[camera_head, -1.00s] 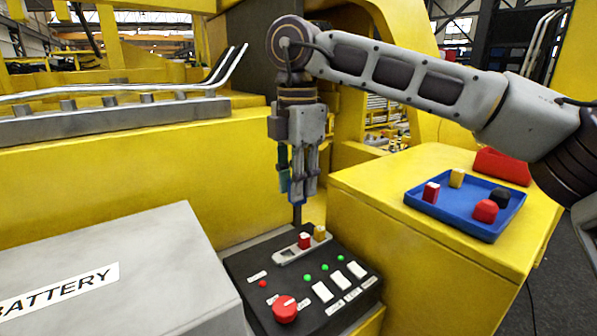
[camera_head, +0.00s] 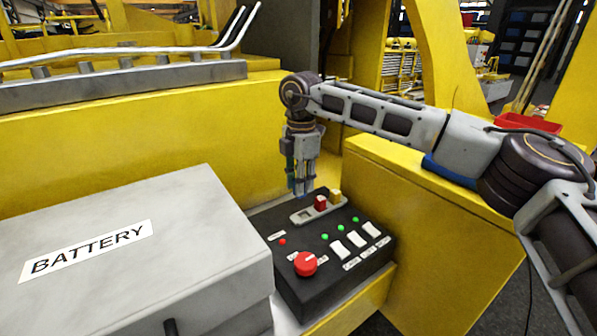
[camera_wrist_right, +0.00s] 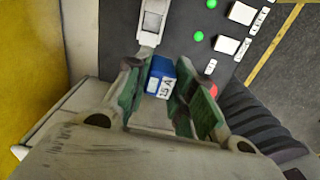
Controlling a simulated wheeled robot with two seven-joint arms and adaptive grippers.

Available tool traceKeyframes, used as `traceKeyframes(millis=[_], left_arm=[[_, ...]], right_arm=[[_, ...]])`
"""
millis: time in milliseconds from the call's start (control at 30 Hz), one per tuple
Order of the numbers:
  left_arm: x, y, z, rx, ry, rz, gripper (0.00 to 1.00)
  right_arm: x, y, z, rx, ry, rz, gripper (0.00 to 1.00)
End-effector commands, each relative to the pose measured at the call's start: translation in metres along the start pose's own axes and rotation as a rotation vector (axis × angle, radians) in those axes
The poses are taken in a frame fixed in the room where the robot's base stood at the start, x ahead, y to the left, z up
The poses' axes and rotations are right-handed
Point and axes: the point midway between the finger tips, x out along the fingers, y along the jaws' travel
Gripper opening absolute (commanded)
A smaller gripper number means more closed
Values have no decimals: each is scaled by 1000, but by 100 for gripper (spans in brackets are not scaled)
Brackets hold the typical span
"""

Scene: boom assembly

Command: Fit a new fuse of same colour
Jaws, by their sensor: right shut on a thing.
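My right gripper (camera_head: 300,190) points down just above the black control panel (camera_head: 290,285), near the left end of the grey fuse holder (camera_head: 318,211). It is shut on a blue fuse marked 15 A (camera_wrist_right: 161,78), clear between the green-padded fingers in the right wrist view. The holder's left slot (camera_head: 304,215) looks empty; it also shows ahead of the fuse in the wrist view (camera_wrist_right: 152,22). A red fuse (camera_head: 320,202) and a yellow fuse (camera_head: 335,196) stand in the holder to the right. The blue fuse appears apart from the slot. My left gripper is out of view.
The panel has a red knob (camera_head: 305,264), white switches (camera_head: 355,239), green lights (camera_head: 340,226) and a red light (camera_head: 282,242). A grey battery box (camera_head: 130,270) stands left. My right arm mostly hides the blue tray (camera_head: 447,172); a red container (camera_head: 527,123) is behind.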

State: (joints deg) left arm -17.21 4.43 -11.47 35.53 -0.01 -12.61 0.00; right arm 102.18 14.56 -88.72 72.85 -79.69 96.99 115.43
Motion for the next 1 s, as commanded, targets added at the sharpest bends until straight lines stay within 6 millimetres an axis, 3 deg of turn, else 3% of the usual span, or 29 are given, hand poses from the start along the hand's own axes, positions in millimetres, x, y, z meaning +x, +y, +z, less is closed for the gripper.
traceKeyframes(millis=[100, 333, 1000], left_arm=[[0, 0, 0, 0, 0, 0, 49], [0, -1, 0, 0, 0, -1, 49], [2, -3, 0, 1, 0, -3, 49]], right_arm=[[14, 13, 13, -10, -3, -3, 4], [23, 26, 29, -33, -7, -5, 4], [28, 28, 33, -40, -8, -7, 4]])
